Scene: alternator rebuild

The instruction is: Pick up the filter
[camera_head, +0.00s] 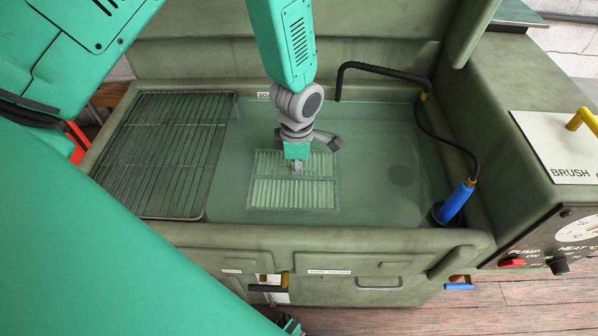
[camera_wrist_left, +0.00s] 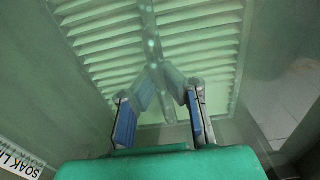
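The filter (camera_head: 293,194) is a pale green, ribbed rectangular panel with a frame and a middle bar. It lies under the greenish liquid of the wash basin (camera_head: 360,240). Its ribs and middle bar fill much of the left wrist view (camera_wrist_left: 200,50). My left gripper (camera_head: 297,168) points down over the filter's middle and hides part of it. I cannot tell whether the fingertips touch the filter. My right gripper is not in view.
A wire rack (camera_head: 165,150) covers the basin's left side. A black hose (camera_head: 375,68) arches over the back right, and a blue-handled brush (camera_head: 456,202) stands at the right. A control panel (camera_head: 565,240) is further right. Open liquid lies right of the filter.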

